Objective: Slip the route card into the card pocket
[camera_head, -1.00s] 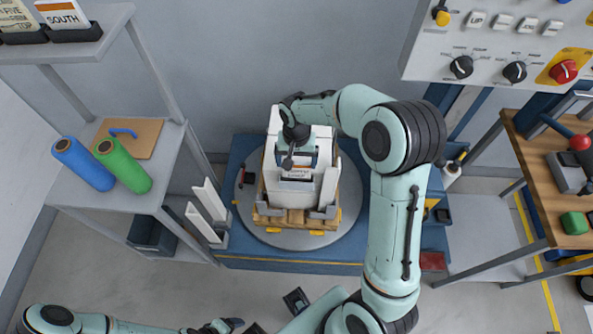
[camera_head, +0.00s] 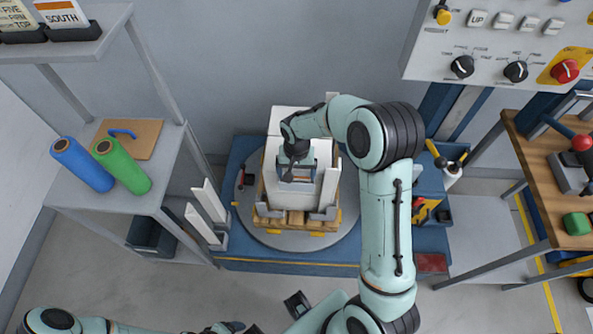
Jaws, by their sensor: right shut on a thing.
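A stack of white boxes (camera_head: 327,187) stands on a small wooden pallet on the round turntable (camera_head: 347,205). My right gripper (camera_head: 290,175) reaches in from the right and points down at the front of the stack. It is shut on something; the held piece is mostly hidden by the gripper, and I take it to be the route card. A blue-grey framed piece (camera_head: 311,174) shows around the fingertips, perhaps the card pocket. I cannot tell whether the card is inside it. My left gripper (camera_head: 232,327) is at the bottom edge, partly cut off; its opening is unclear.
A shelf at left holds a blue roll (camera_head: 83,164), a green roll (camera_head: 122,166) and, higher up, a SOUTH card (camera_head: 62,14) in a dark holder. White upright panels (camera_head: 205,212) stand left of the turntable. A control panel (camera_head: 490,45) and wooden bench (camera_head: 545,150) are at right.

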